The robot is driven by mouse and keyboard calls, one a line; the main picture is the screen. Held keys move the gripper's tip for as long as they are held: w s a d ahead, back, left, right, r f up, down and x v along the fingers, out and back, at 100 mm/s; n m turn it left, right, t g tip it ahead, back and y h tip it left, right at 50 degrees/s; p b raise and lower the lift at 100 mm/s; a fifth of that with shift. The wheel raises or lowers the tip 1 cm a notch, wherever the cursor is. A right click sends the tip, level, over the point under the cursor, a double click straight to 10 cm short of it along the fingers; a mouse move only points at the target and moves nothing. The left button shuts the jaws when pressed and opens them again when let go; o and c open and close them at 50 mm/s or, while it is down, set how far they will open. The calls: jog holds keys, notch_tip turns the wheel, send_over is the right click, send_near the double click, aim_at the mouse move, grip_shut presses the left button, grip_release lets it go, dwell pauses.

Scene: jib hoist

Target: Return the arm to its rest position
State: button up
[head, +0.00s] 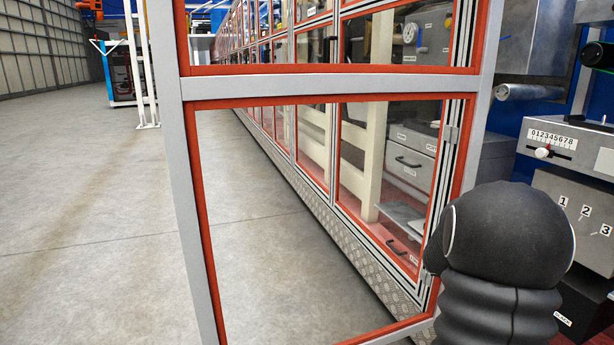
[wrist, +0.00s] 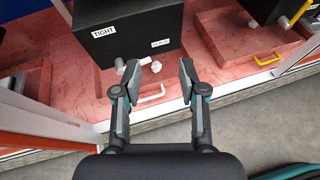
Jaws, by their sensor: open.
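My gripper (wrist: 160,80) shows in the wrist view with its two fingers apart and nothing between them. It hangs over a red floor or ledge, in front of a dark box (wrist: 135,30) with a label reading TIGHT. A white handle (wrist: 151,94) and a small white knob (wrist: 156,65) lie beyond and between the fingertips; I cannot tell whether the fingers touch them. In the head view a dark rounded part of my arm fills the lower right, and the gripper is not seen there.
A red and grey framed glass door (head: 330,87) stands close in front in the head view. Glazed cabinets (head: 365,150) run back behind it. A grey panel with numbers (head: 575,190) is at the right. Open concrete floor (head: 90,190) lies at the left. A yellow handle (wrist: 268,59) shows in the wrist view.

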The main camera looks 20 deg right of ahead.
jog(key=s+a+f+m+t+y, duration=0.1)
jog(key=s+a+m+y, duration=0.15)
jog(key=a+m, duration=0.45)
jog(key=s+a+f+m+t+y, duration=0.1)
jog(key=s+a+m+y, duration=0.15)
jog(key=a, duration=0.85)
jog(key=s+a+m+t+y, duration=0.1)
jog(key=s+a+m+y, duration=0.1)
jog(key=a+m+y, duration=0.5)
jog(key=s+a+r+t, duration=0.2)
jog(key=a+r, duration=0.1)
jog(key=a, duration=0.8)
jog(key=s+a+r+n+t+y, duration=0.1)
jog(key=s+a+r+t, duration=0.2)
jog(key=a, duration=0.8)
jog(key=shift+d, duration=0.1)
